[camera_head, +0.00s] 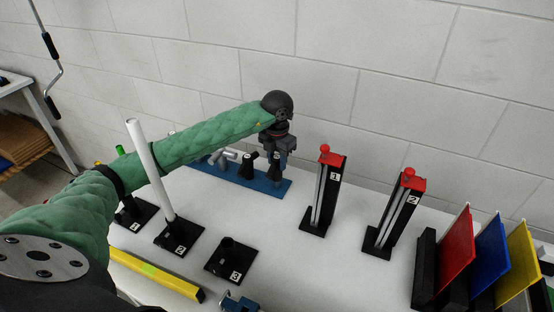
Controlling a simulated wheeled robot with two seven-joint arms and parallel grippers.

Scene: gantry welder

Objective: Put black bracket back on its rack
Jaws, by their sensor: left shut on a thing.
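The blue rack (215,173) lies on the white table near the back wall. A dark bracket (250,166) stands on it, and grey metal fittings (222,157) stand further left on it. My left gripper (276,156) reaches over the rack's right end, pointing down. It is shut on a black bracket (276,174), which is at the rack's right end. The gripper partly hides the bracket, and I cannot tell whether the bracket rests on the rack. My right gripper is not in view.
Black stands numbered 1 (328,195) and 2 (395,215) with red tops stand right of the rack. Black bases, one with a white tube (148,165), stand in front. A yellow bar (158,276) lies at front left. Red, blue and yellow panels (490,260) stand at right.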

